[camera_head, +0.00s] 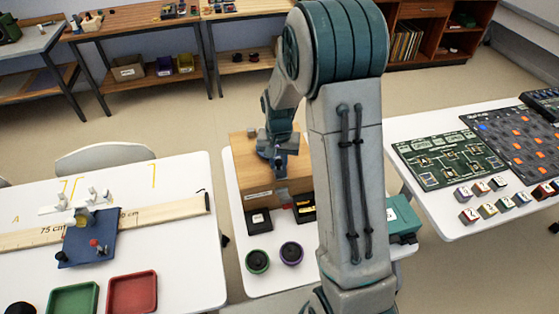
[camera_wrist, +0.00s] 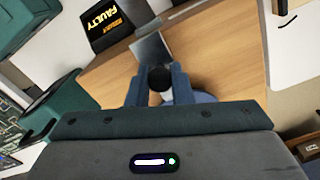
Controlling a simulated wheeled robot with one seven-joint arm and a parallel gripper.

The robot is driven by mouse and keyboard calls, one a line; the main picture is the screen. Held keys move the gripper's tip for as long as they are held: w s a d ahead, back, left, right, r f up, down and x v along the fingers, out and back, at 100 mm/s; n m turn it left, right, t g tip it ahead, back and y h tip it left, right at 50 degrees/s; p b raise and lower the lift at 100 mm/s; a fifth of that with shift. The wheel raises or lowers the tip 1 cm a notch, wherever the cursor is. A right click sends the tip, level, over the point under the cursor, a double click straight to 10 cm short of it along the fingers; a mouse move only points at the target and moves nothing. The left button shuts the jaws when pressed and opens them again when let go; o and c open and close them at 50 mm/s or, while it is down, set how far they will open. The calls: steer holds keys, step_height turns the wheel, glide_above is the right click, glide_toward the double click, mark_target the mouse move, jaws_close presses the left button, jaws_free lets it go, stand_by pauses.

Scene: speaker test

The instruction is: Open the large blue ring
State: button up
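My gripper (camera_head: 277,163) is low over the wooden box on the middle table. In the wrist view the fingers of my gripper (camera_wrist: 158,84) stand apart, with a dark round thing (camera_wrist: 160,76) between them. I cannot tell whether they touch it. A blue rounded edge (camera_wrist: 205,97) shows just behind the right finger, mostly hidden by my gripper. It may be part of the large blue ring, but its full shape and whether it is open or closed are hidden. The wooden box (camera_head: 252,160) lies under my gripper, and its top fills much of the wrist view.
A black bin marked FAULTY (camera_wrist: 105,25) and a square grey piece (camera_wrist: 150,47) are close by. In the head view, a black box (camera_head: 258,221), a green-rimmed round part (camera_head: 257,262) and a purple-rimmed one (camera_head: 291,253) stand in front. A teal case (camera_head: 403,218) is at right.

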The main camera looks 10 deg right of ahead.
jaws_close()
steer(key=w+r+p, duration=0.8)
steer(key=w+r, duration=0.7)
steer(key=w, duration=0.1)
steer(key=shift+r, duration=0.3)
steer(key=shift+o, duration=0.7)
jaws_free()
steer(key=shift+w+a+f, duration=0.1)
steer(key=shift+f, duration=0.05)
steer(key=o, duration=0.5)
steer(key=shift+a, duration=0.35)
steer(key=shift+o, duration=0.7)
step_height(320, 180, up, 14)
steer(key=d+b, duration=0.1)
steer(key=b, duration=0.1)
